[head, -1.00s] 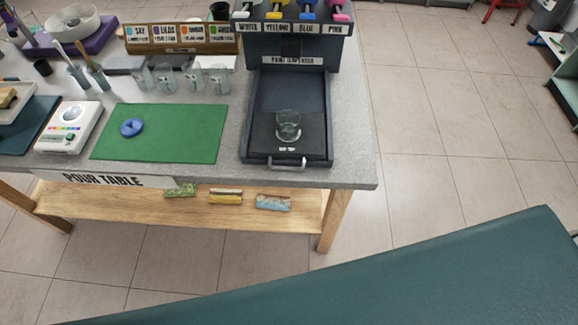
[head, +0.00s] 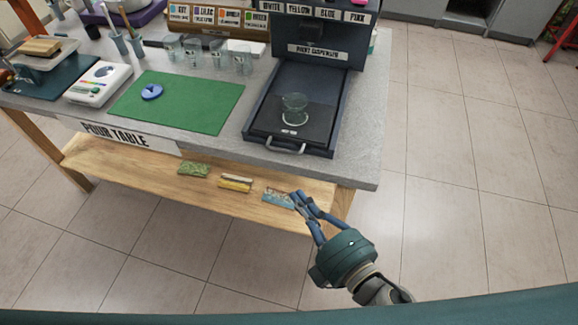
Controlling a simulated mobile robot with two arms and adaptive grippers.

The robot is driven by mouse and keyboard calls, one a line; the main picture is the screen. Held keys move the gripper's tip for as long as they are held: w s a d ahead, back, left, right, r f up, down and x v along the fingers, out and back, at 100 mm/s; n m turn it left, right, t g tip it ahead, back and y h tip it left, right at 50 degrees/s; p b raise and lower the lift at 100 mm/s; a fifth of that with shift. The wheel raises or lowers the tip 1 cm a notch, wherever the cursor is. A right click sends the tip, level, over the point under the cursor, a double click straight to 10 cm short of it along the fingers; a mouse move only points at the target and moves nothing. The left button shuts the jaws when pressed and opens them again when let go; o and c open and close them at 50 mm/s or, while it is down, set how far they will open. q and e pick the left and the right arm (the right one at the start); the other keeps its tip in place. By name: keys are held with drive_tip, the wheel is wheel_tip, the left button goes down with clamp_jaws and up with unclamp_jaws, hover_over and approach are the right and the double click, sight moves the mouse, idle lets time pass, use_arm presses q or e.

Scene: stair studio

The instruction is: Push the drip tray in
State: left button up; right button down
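The drip tray (head: 262,121) is a dark tray pulled out from the base of the paint dispenser (head: 318,34), with a light metal handle (head: 286,146) on its front face near the table's front edge. A clear glass cup (head: 294,108) stands on the tray. My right gripper (head: 304,196) is in front of and below the table edge, lower right of the handle and apart from it. Its blue fingers point up toward the shelf; their gap is too small and overlapped to judge. My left gripper is not in view.
A green mat (head: 195,108) with a blue round piece (head: 151,92) lies left of the tray. Several clear cups (head: 208,55) stand behind the mat. The wooden lower shelf (head: 140,168) holds several small packets.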

sight(289, 151)
drive_tip(key=p+x, duration=0.1)
drive_tip(key=x, duration=0.3)
drive_tip(key=d+p+x, duration=0.1)
drive_tip(key=x, duration=0.3)
drive_tip(key=w+d+p+x, duration=0.1)
drive_tip(key=x, duration=0.3)
drive_tip(key=shift+w+f, duration=0.2)
drive_tip(key=shift+f, duration=0.1)
drive_tip(key=shift+w+d, duration=0.15)
drive_tip(key=shift+w, duration=0.1)
drive_tip(key=w, duration=0.1)
drive_tip(key=w+d, duration=0.1)
drive_tip(key=w, duration=0.1)
drive_tip(key=shift+w+d, duration=0.1)
drive_tip(key=shift+w, duration=0.15)
drive_tip(key=shift+w+f, duration=0.1)
drive_tip(key=shift+w, duration=0.2)
drive_tip(key=shift+s+p, duration=0.2)
drive_tip(key=shift+p, duration=0.1)
